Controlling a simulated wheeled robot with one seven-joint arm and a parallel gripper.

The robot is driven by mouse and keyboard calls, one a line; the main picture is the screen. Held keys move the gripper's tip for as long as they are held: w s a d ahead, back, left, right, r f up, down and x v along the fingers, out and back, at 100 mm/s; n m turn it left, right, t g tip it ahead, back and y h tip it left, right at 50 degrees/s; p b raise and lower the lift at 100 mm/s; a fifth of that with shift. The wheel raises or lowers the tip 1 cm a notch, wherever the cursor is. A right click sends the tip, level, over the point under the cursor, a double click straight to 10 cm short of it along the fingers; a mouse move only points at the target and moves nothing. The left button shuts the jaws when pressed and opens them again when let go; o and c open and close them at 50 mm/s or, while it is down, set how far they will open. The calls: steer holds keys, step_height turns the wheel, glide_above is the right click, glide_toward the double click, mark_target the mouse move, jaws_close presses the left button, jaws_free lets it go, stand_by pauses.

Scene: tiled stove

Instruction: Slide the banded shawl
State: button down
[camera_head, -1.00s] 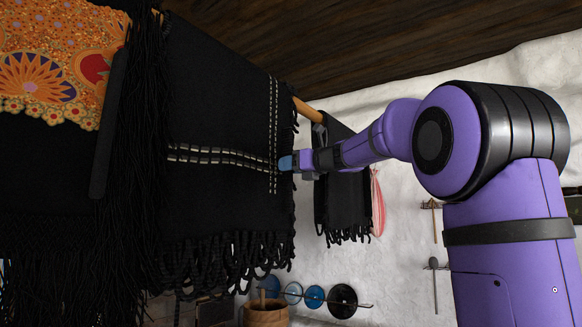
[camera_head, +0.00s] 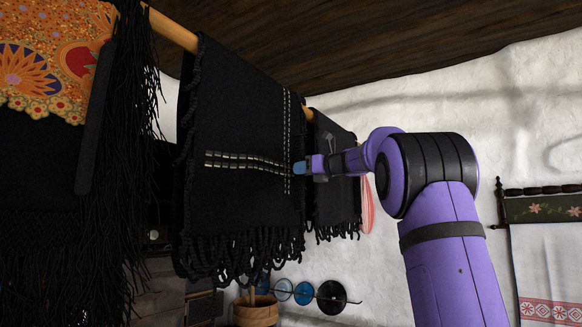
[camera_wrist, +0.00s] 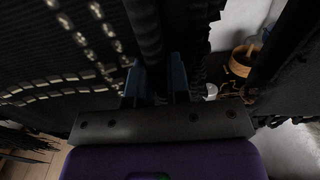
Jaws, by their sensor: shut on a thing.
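The banded shawl (camera_head: 240,130) is black with white stitched bands and a thick fringe. It hangs over a wooden pole (camera_head: 175,30) in the head view. My gripper (camera_head: 299,168) is at its right edge, just past the vertical band, shut on the cloth. In the wrist view my blue fingers (camera_wrist: 156,82) pinch a dark fold of the shawl, and its white stitching (camera_wrist: 85,40) shows on the left. The exact grip between the fingertips is dark and hard to see.
A fringed black shawl with an orange flowered part (camera_head: 50,60) hangs on the left. Another black cloth (camera_head: 335,190) hangs close behind my gripper on the right. A wooden tub (camera_head: 256,312) and several plates (camera_head: 303,293) are below. A bare stretch of pole separates the left shawls.

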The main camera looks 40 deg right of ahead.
steer(key=shift+w+d, duration=0.25)
steer(key=shift+d, duration=0.5)
steer(key=shift+w+d, duration=0.3)
steer(key=shift+d, duration=0.4)
steer(key=shift+w+d, duration=0.25)
steer(key=shift+d, duration=0.5)
steer(key=c, duration=1.1)
jaws_free()
steer(key=v, duration=1)
steer(key=shift+s+d, duration=0.15)
steer(key=shift+s, duration=0.25)
